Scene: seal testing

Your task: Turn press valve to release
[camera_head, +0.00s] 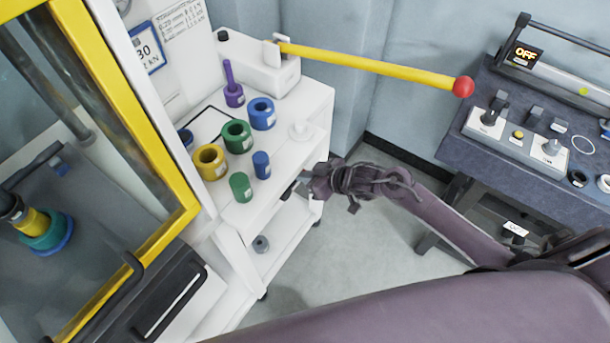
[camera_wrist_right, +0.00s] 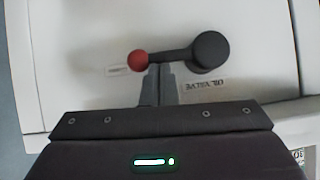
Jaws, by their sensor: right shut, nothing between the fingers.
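The valve shows in the right wrist view as a round black hub (camera_wrist_right: 210,50) with a short black lever (camera_wrist_right: 176,55) that ends in a red ball (camera_wrist_right: 137,61). The lever points left in that view, and an upside-down "OIL VALVE" label (camera_wrist_right: 204,86) is beside the hub. My right gripper (camera_wrist_right: 160,68) is shut and empty. Its fingertips are right at the lever's lower edge, between ball and hub; I cannot tell whether they touch. In the head view my right gripper (camera_head: 294,190) is at the side of the white cart, and the valve cannot be made out there. My left gripper is not in view.
A long yellow handle (camera_head: 370,67) with a red knob (camera_head: 463,87) reaches out above the white cart (camera_head: 300,125). Several coloured cylinders stand on the cart top. A yellow-framed press cabinet (camera_head: 160,140) is at left, a control bench (camera_head: 455,150) at right. Floor (camera_head: 340,260) is open between.

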